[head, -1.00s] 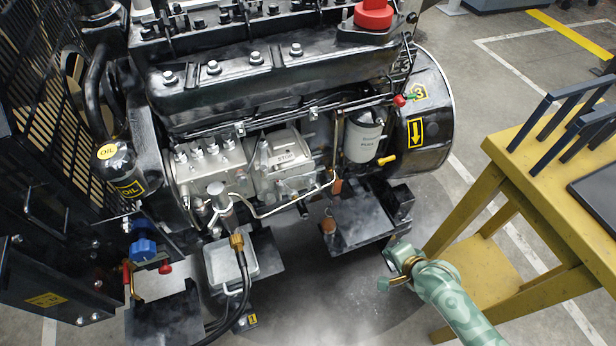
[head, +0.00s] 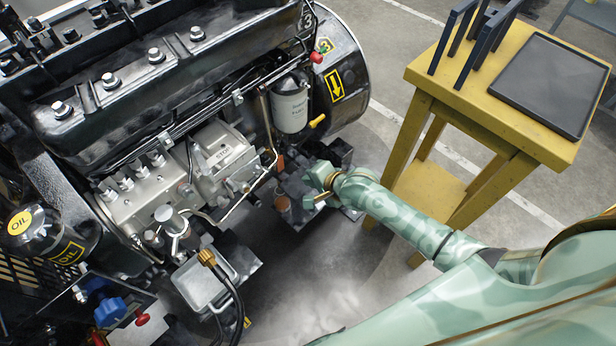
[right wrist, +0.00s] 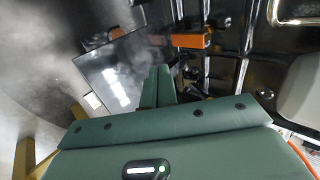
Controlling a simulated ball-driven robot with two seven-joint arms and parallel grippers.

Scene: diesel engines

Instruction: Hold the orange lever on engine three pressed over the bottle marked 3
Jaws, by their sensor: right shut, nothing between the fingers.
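Engine three (head: 215,150) fills the left and middle of the head view, with a 3 partly visible on its drum. A small orange lever (head: 280,163) hangs on its near side and shows larger in the right wrist view (right wrist: 190,41). Below it stands a small brown bottle (head: 282,203); no mark on it is readable. My right gripper (head: 320,187) is just right of the lever and bottle, apart from both. In the right wrist view its green fingers (right wrist: 157,87) are shut and empty, pointing toward the lever side. My left gripper is out of view.
A yellow table (head: 435,88) with a black tray (head: 550,82) and dark rack stands at right, close to my right arm. A white filter (head: 289,104) and a yellow handle (head: 317,121) sit above the lever. A metal tray (head: 200,283) is at lower left.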

